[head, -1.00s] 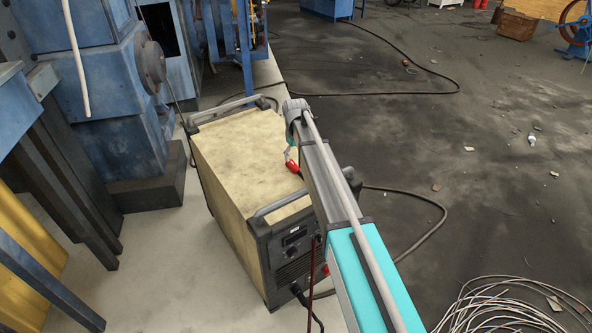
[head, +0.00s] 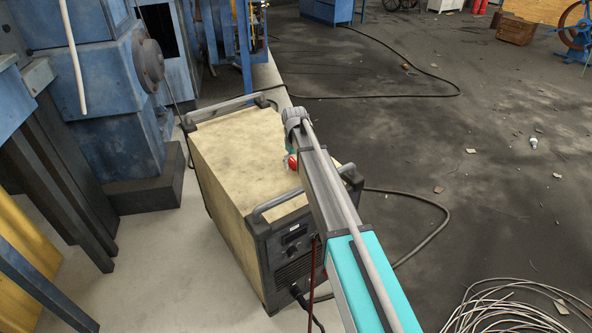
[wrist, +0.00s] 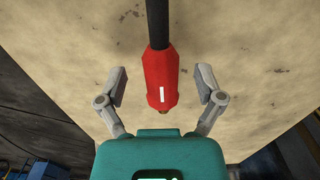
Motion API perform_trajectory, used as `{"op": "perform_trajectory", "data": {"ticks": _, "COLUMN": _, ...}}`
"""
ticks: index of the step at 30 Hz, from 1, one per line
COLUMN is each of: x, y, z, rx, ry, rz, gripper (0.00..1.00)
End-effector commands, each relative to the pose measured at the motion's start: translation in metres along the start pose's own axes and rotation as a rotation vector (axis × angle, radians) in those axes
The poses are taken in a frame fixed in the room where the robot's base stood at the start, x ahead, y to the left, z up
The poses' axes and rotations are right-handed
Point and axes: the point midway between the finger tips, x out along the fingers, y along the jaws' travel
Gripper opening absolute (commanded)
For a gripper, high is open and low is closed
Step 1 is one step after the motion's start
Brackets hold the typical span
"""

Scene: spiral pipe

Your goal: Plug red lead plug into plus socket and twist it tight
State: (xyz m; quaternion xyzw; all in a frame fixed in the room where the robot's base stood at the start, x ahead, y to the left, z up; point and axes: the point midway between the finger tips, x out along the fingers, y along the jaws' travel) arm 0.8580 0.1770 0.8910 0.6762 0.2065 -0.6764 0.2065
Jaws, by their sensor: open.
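The red lead plug (wrist: 162,80) lies over the tan top of the welding machine (wrist: 230,45), its black cable running away at the top of the wrist view and its brass tip toward my gripper's body. My gripper (wrist: 162,74) is open, with one grey finger on each side of the plug and a gap on both sides. In the head view the red plug (head: 292,162) shows only partly beside my arm, which hides most of my gripper. The machine's front panel (head: 292,250) faces the camera; I cannot make out the plus socket there.
A black lead (head: 299,292) goes into the lower front of the machine. A dark red cable (head: 312,262) hangs before the panel. Grey handles (head: 275,204) cross the machine's top edges. Blue machinery (head: 95,100) stands at left; coiled wire (head: 510,305) lies at lower right.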

Motion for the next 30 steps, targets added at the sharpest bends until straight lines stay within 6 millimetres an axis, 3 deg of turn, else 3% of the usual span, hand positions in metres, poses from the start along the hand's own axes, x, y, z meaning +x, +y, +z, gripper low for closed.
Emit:
{"op": "perform_trajectory", "data": {"ticks": 20, "x": 0.0030, "y": -0.0003, "z": -0.0001, "rx": 0.000, "ry": 0.000, "rz": 0.000, "gripper": 0.86}}
{"op": "perform_trajectory", "data": {"ticks": 30, "x": 0.0030, "y": -0.0002, "z": -0.0001, "rx": 0.000, "ry": 0.000, "rz": 0.000, "gripper": 0.27}}
